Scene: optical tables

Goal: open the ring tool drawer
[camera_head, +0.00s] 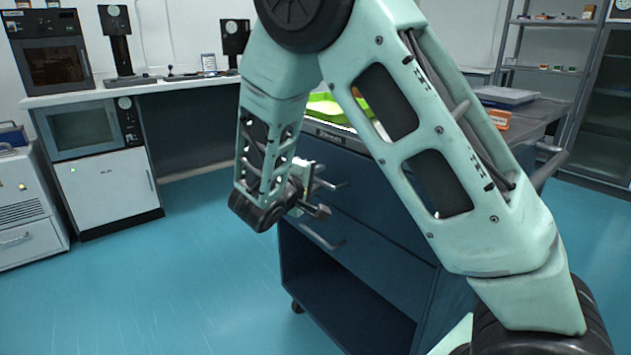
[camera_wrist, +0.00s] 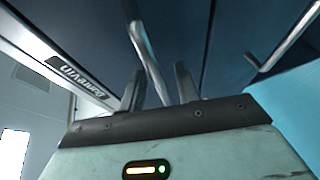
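A dark blue tool cart (camera_head: 365,215) with drawers stands in front of me. Its upper drawer has a grey bar handle (camera_head: 334,185), which also shows in the wrist view (camera_wrist: 150,62). The drawer looks shut. My gripper (camera_head: 318,196) is at this handle, and my arm hides part of the cart front. In the wrist view my gripper (camera_wrist: 160,88) has its two dark fingers apart, with the handle bar running between them. I cannot tell whether either finger touches the bar. A label (camera_wrist: 82,78) on the cart edge is upside down. I cannot tell which drawer is the ring tool drawer.
A lower drawer handle (camera_head: 322,238) juts out below my gripper. Bright green items (camera_head: 328,108) and an orange box (camera_head: 499,119) lie on the cart top. A white counter (camera_head: 150,92) stands at the back left. The blue floor left of the cart is clear.

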